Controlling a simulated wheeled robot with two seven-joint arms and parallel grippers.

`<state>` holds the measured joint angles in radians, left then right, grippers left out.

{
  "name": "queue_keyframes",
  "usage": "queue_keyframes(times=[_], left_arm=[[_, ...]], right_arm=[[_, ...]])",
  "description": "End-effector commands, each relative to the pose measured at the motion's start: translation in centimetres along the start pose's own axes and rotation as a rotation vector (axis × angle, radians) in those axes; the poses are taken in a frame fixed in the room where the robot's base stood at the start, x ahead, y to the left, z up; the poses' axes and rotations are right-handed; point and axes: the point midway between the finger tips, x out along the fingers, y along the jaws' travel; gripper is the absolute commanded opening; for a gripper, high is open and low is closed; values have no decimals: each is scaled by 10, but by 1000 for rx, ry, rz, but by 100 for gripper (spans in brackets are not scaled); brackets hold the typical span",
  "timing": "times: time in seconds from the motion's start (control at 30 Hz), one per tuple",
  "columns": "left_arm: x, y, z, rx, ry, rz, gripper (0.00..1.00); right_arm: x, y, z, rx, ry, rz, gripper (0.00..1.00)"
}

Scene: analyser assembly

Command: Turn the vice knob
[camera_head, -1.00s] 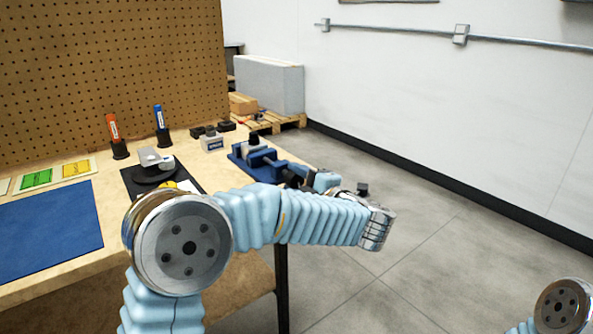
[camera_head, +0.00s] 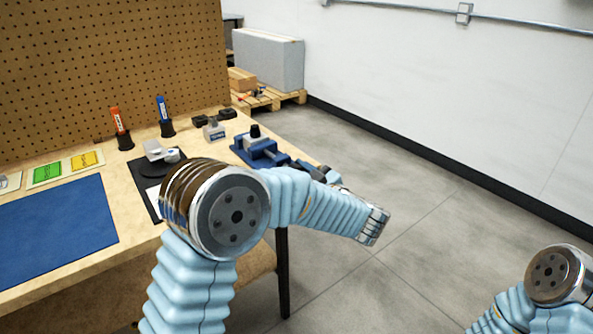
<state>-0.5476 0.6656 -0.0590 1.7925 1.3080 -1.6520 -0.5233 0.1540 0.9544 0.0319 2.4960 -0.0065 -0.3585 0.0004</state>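The blue vice (camera_head: 258,149) stands near the right end of the workbench in the head view, with a dark upright piece (camera_head: 255,131) at its top. I cannot make out the vice knob for certain; the vice's near right end is partly covered by my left arm. My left arm reaches across the bench corner and bends back toward the vice. My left gripper (camera_head: 303,167) shows as a small dark shape at the right end of the vice. Its fingers are too small and covered to tell whether they touch it or are open. My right gripper is out of view.
The workbench (camera_head: 120,165) holds a blue mat (camera_head: 55,228), green and yellow cards, an orange marker (camera_head: 117,121) and a blue marker (camera_head: 163,109) in holders, and small dark blocks. A pegboard stands behind. Open floor lies right of the bench.

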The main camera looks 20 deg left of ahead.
Motion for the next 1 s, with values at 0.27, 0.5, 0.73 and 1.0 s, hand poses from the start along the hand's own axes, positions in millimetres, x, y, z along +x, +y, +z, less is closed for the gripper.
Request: queue_keyframes(times=[0.27, 0.5, 0.73, 1.0], left_arm=[[-2, -2, 4, 266, 3, -1, 14], [-2, -2, 4, 494, 12, -3, 14], [-1, -2, 4, 711, 20, -3, 14], [-1, -2, 4, 967, 29, -4, 14]], right_arm=[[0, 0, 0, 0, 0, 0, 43], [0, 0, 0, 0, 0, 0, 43], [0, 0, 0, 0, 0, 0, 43], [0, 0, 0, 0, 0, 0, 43]])
